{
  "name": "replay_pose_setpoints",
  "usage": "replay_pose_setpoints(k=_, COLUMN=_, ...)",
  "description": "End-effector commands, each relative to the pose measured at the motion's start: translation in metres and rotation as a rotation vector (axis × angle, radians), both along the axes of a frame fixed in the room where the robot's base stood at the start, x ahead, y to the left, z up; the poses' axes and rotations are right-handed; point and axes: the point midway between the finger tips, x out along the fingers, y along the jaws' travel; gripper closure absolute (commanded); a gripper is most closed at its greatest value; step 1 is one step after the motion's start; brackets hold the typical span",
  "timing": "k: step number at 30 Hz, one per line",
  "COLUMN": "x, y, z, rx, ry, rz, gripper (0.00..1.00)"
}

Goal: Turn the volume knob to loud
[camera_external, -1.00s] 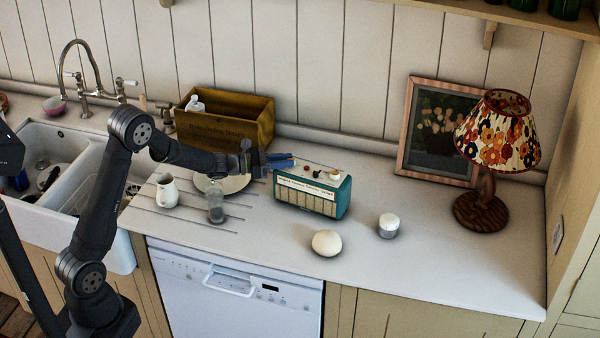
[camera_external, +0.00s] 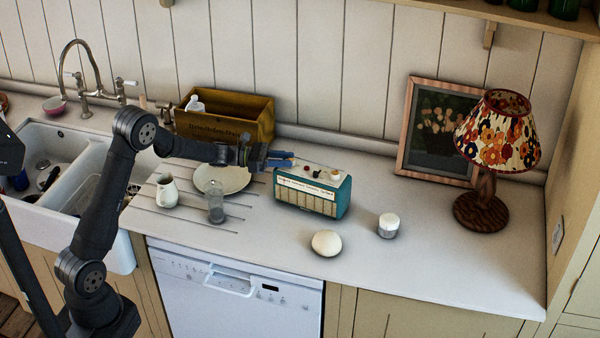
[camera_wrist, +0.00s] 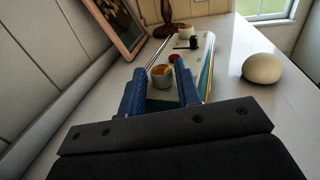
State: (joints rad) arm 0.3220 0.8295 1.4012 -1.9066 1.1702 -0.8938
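A teal radio (camera_external: 311,196) with a cream front stands on the counter. Its pale top carries small controls: a red one (camera_external: 307,169), a dark one (camera_external: 317,174) and a cream-and-gold knob (camera_external: 334,174) at the right end. In the wrist view another cream-and-gold knob (camera_wrist: 162,77) shows nearest me, with the red control (camera_wrist: 173,58) and black control (camera_wrist: 193,43) beyond. No label tells which is the volume knob. My gripper (camera_external: 289,158) is at the radio's left end. Its blue fingers are open, on either side of the nearest knob in the wrist view; contact cannot be told.
A white egg-shaped object (camera_external: 326,243) and a small white jar (camera_external: 389,225) stand in front of the radio. A wooden crate (camera_external: 250,120) and plate (camera_external: 236,182) are on the left. A picture frame (camera_external: 406,137) and lamp (camera_external: 486,211) stand on the right.

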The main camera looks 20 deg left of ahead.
Motion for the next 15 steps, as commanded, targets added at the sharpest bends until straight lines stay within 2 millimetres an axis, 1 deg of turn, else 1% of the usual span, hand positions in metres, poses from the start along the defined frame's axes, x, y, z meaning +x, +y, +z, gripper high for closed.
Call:
replay_pose_setpoints(k=1, x=0.0, y=0.0, z=0.0, rx=0.0, ry=0.0, rz=0.001, gripper=0.59)
replay_pose_setpoints(k=2, x=0.0, y=0.0, z=0.0, rx=0.0, ry=0.0, rz=0.001, gripper=0.55)
replay_pose_setpoints(k=11, x=0.0, y=0.002, z=0.0, rx=0.0, ry=0.0, rz=0.002, gripper=0.55)
replay_pose_setpoints(k=14, x=-0.001, y=0.009, z=0.0, rx=0.001, ry=0.0, rz=0.003, gripper=0.55)
replay_pose_setpoints(k=15, x=-0.001, y=0.014, z=0.0, rx=0.001, ry=0.0, rz=0.004, gripper=0.55)
